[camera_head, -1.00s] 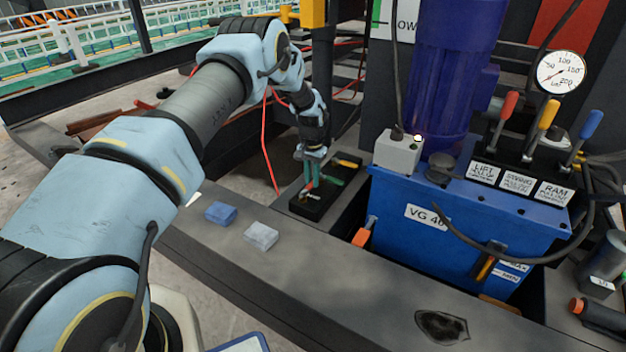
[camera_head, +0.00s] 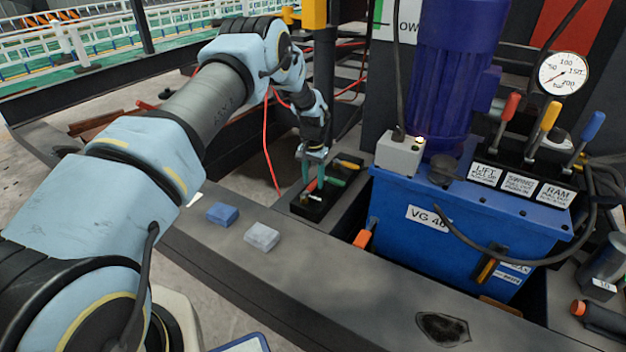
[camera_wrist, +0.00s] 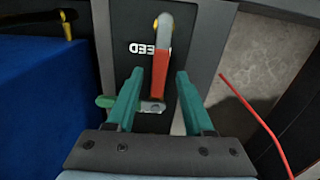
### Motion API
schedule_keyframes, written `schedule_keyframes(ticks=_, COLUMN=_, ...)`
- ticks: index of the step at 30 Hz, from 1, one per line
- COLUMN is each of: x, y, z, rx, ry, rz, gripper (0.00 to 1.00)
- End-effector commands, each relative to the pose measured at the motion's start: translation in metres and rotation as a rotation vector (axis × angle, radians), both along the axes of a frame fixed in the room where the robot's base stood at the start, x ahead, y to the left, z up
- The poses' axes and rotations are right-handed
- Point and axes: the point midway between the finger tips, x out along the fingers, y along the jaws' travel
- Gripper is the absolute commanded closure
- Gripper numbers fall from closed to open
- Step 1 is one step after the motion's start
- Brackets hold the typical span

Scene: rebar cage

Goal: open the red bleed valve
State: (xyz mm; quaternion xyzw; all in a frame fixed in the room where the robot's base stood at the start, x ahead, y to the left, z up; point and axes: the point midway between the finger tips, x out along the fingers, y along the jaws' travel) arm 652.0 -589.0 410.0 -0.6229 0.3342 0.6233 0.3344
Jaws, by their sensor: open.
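The red bleed valve (camera_wrist: 160,72) shows in the wrist view as a red lever with a pale grey rounded end at the top. It lies on a dark plate with partly hidden white lettering ending in "EED", upside down. My gripper (camera_wrist: 160,75) is open, with one teal finger on each side of the red lever and a visible gap to both. In the head view my gripper (camera_head: 314,160) points down over the black valve block (camera_head: 310,209).
The blue power unit (camera_head: 420,240) is close on the right. A thin red cable (camera_wrist: 255,120) hangs to one side. Blue (camera_head: 222,213) and grey (camera_head: 262,236) blocks lie on the beam.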

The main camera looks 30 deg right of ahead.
Motion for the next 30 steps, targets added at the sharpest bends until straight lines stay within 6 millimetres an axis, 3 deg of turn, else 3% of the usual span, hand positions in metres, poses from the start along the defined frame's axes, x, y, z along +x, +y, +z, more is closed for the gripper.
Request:
schedule_keyframes(ticks=16, x=0.001, y=0.0, z=0.094, rx=-0.001, ry=-0.002, rz=0.001, gripper=0.47)
schedule_keyframes(ticks=21, x=0.0, y=0.0, z=0.104, rx=0.0, ry=0.0, rz=0.001, gripper=0.47)
schedule_keyframes(ticks=30, x=0.0, y=0.0, z=0.105, rx=-0.001, ry=-0.001, rz=0.001, gripper=0.47)
